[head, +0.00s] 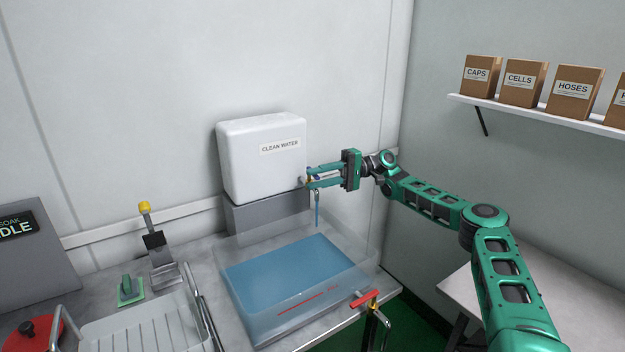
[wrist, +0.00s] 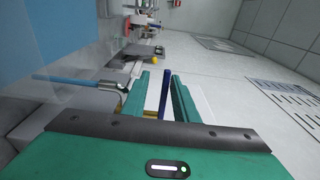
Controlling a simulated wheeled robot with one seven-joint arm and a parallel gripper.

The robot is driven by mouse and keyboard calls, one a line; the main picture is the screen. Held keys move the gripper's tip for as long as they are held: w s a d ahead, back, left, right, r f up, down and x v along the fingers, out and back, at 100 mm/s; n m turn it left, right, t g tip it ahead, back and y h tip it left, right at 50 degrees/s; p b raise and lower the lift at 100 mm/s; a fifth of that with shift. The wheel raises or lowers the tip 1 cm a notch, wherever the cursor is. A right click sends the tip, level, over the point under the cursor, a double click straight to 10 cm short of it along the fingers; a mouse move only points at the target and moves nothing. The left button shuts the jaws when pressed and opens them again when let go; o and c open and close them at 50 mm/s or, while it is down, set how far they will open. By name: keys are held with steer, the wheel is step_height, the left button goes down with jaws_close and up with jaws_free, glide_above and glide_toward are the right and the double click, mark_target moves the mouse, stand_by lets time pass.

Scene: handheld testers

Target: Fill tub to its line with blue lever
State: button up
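A clear tub (head: 366,262) stands on the counter with blue water (head: 290,270) in it. A short red line (head: 300,303) marks its front wall; I cannot tell exactly how the water level compares with it. A thin blue stream (head: 317,212) runs from the tap below the white CLEAN WATER tank (head: 262,160); it also shows in the wrist view (wrist: 65,80). My gripper (head: 308,177) is at the tap. In the wrist view the blue lever (wrist: 165,93) stands between my open fingers (wrist: 160,92), close to the right one, with a gap on the left.
A red-handled valve (head: 365,298) is at the tub's front right corner. A shelf (head: 540,115) with boxes is on the right wall.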

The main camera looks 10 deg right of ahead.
steer(key=shift+r, duration=0.25)
steer(key=shift+w+d, duration=0.1)
steer(key=shift+d, duration=0.2)
steer(key=v, duration=1)
steer(key=shift+f, duration=0.15)
steer(key=shift+w, duration=0.1)
stand_by(6.2)
